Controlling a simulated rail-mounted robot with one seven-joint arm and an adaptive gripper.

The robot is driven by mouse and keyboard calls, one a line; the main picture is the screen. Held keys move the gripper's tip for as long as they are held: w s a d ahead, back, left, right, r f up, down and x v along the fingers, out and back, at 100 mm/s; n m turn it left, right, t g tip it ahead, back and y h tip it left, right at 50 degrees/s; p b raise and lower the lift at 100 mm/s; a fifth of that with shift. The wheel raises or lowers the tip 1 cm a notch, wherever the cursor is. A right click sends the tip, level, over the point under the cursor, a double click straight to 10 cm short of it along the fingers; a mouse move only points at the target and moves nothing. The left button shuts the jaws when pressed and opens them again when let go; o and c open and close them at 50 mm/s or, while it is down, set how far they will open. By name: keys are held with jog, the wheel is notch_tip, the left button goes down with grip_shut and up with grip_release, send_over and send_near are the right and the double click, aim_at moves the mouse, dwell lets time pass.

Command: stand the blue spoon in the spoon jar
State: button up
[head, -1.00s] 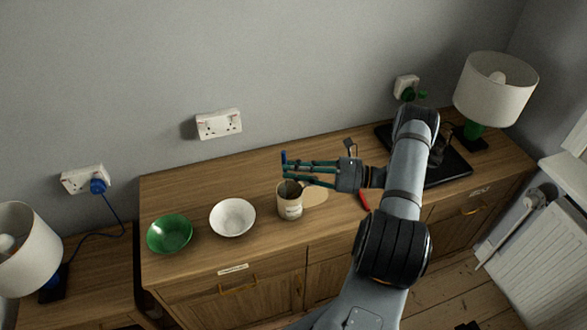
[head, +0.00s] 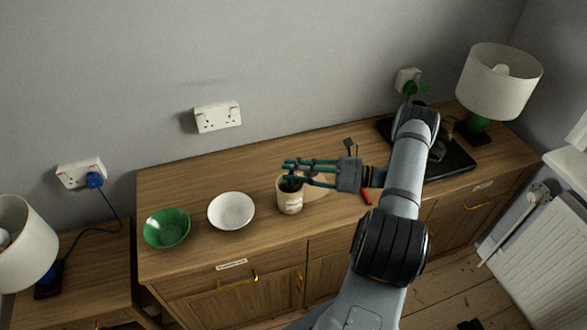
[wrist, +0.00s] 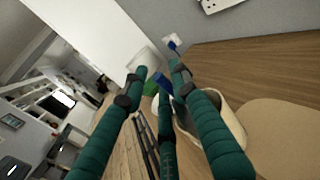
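The cream spoon jar (head: 290,204) with a pale label stands upright on the wooden sideboard, right of the white bowl. It is partly seen in the wrist view (wrist: 234,118), behind a finger. My gripper (head: 289,172) is over the jar's mouth, its green fingers pointing left. In the wrist view the fingertips (wrist: 159,72) are spread apart. A bit of blue, apparently the blue spoon (wrist: 163,84), shows between them. In the head view the spoon is mostly hidden by the fingers and the jar. I cannot see how deep it sits.
A white bowl (head: 231,211) and a green bowl (head: 166,228) stand left of the jar. A round tan mat (head: 316,187) and a red item (head: 366,196) lie to its right. A black tray (head: 459,166) and a lamp (head: 499,80) are farther right.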

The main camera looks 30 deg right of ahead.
jog(key=shift+o, duration=1.2)
jog(key=v, duration=1.2)
jog(key=x, duration=0.4)
jog(key=r+p+x, duration=0.1)
jog(key=x, duration=0.3)
jog(key=r+p+x, duration=0.1)
jog(key=x, duration=0.3)
jog(key=shift+w+a, duration=0.1)
jog(key=shift+r+p, duration=0.5)
jog(key=shift+r, duration=0.15)
